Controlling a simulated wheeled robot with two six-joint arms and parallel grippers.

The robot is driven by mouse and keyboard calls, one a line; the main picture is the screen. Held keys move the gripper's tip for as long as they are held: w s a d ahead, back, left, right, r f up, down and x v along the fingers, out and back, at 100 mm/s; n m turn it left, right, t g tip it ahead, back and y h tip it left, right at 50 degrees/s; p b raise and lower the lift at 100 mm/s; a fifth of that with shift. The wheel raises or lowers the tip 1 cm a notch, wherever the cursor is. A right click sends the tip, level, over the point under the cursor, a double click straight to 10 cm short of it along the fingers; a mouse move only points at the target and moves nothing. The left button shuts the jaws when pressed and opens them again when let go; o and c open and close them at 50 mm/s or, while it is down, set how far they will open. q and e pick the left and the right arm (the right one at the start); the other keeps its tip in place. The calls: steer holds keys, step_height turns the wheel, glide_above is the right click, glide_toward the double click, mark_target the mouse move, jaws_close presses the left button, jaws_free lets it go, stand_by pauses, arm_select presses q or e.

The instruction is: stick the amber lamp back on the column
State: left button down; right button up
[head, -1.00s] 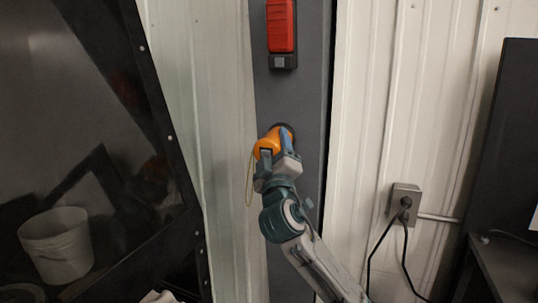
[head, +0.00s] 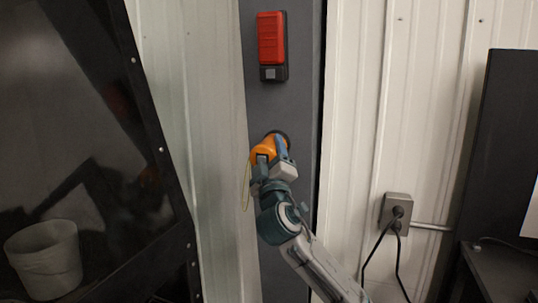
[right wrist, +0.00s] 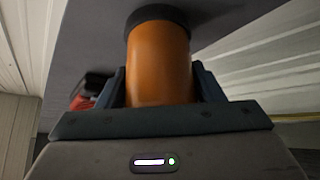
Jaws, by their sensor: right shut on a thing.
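The amber lamp (head: 264,147) is orange with a dark round base at its far end. It is held up against the dark grey column (head: 284,222), below the red box. In the right wrist view the lamp (right wrist: 160,65) stands between both fingers of my right gripper (right wrist: 160,92), and its dark base (right wrist: 157,17) meets or nearly meets the column face (right wrist: 90,30). I cannot tell whether it touches. My right gripper (head: 270,162) is shut on the lamp in the head view. A thin yellowish loop (head: 246,185) hangs beside it. My left gripper is not in view.
A red and black box (head: 271,45) is on the column above the lamp. A wall socket (head: 397,210) with black cables is to the right. A dark framed panel with a white bucket (head: 45,258) behind it is at left, and a dark desk (head: 500,268) at right.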

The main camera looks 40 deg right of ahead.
steer(key=shift+w+d, duration=0.1)
steer(key=shift+d, duration=0.15)
stand_by(0.3)
steer(key=o, duration=1.1)
steer(key=shift+o, duration=0.2)
steer(key=shift+a, duration=0.1)
